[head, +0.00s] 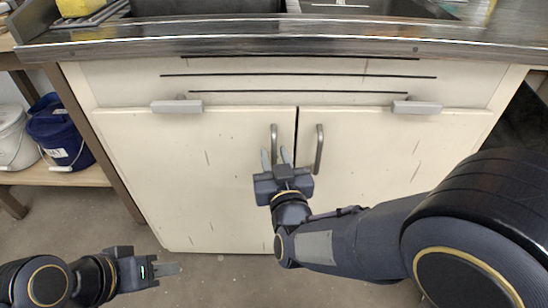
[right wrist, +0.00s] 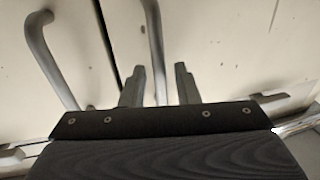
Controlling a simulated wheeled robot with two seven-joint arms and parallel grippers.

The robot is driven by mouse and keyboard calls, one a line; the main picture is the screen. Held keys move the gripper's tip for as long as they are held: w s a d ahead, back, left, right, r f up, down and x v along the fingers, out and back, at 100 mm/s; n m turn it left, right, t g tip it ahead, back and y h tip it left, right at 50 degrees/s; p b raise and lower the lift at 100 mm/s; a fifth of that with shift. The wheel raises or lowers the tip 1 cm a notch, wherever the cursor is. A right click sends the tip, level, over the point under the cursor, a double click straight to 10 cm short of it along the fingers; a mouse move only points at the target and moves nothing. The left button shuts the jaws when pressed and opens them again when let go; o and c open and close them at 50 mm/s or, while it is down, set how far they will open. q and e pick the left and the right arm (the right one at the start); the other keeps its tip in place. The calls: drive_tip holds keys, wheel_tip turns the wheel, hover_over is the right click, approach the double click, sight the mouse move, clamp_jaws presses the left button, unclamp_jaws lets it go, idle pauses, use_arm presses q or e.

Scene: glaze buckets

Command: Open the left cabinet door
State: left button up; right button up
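The cream left cabinet door (head: 190,180) is shut, flush with the right door (head: 400,160). Its grey vertical bar handle (head: 274,132) is near the middle gap. My right gripper (head: 276,158) is in front of this handle, with its fingers apart. In the right wrist view the handle (right wrist: 154,40) runs between the two fingertips (right wrist: 158,76), with gaps visible on both sides. The gripper's body hides the handle's lower end in the head view. My left gripper (head: 172,268) is low at the left, away from the door, its fingers seen edge-on.
The right door's handle (head: 319,150) is close to the right of my right gripper. A steel counter edge (head: 280,42) overhangs. Blue and white buckets (head: 58,130) (head: 14,138) stand on a shelf at the left.

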drive_tip(key=shift+w+a, duration=0.1)
drive_tip(key=shift+w, duration=0.45)
drive_tip(key=shift+c, duration=0.2)
clamp_jaws()
drive_tip(key=shift+s, duration=0.15)
